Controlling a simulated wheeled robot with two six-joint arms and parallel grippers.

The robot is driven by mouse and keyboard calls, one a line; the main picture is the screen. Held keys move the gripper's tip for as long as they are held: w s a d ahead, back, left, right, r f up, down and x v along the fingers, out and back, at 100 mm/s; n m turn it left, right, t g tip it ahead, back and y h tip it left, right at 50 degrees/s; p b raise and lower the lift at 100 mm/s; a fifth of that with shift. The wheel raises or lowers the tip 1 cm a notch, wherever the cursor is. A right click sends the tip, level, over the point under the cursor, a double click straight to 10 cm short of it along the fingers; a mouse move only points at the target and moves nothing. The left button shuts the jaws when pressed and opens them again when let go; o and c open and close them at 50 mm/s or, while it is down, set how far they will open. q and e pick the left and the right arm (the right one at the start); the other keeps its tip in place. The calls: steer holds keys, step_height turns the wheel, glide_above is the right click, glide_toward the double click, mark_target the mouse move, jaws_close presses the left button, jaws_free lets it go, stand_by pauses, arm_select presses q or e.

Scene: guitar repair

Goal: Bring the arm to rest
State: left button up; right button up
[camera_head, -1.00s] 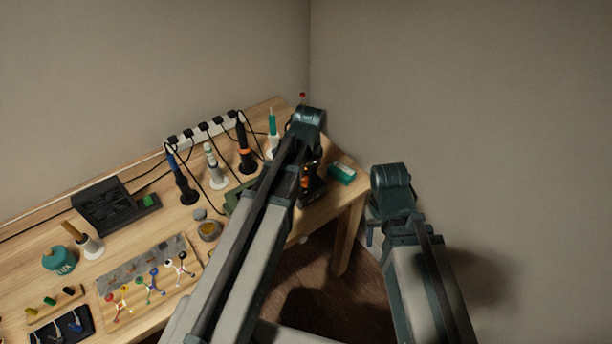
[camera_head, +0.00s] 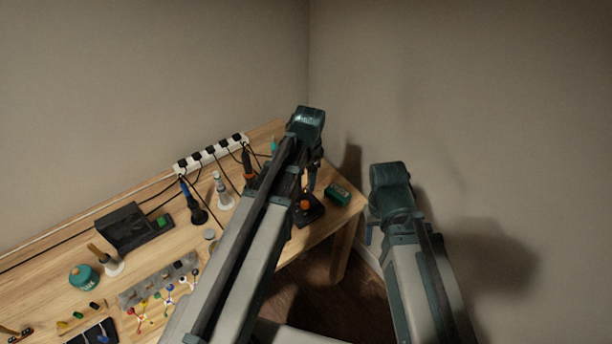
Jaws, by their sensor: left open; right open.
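My two arms reach up from the lower edge of the head view. The left arm crosses in front of the workbench, and its left gripper (camera_head: 314,178) hangs below the bent joint at the bench's far right end, partly hidden by the arm. It is open, and I see nothing held in it. The right arm stands to the right of the bench, in front of the bare wall. Most of the right gripper (camera_head: 369,235) is hidden behind its own arm; only a small bluish piece shows at the arm's left side. It is open.
The wooden workbench (camera_head: 215,247) holds a power strip (camera_head: 210,153), a black box (camera_head: 120,228), a teal jar (camera_head: 84,277), a black stand with an orange knob (camera_head: 306,210) and a green box (camera_head: 338,193). Walls meet behind the bench. Floor (camera_head: 305,290) shows between the arms.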

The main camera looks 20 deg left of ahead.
arm_select(q)
steer(key=shift+r, duration=0.25)
arm_select(e)
steer(key=shift+r, duration=0.25)
arm_select(q)
steer(key=s+d+n, duration=0.5)
steer(key=s+d, duration=0.5)
steer(key=s, duration=0.4)
steer(key=shift+d+n+g+y, duration=0.3)
steer(key=shift+d+n+g, duration=0.05)
steer(key=shift+n+g, duration=0.05)
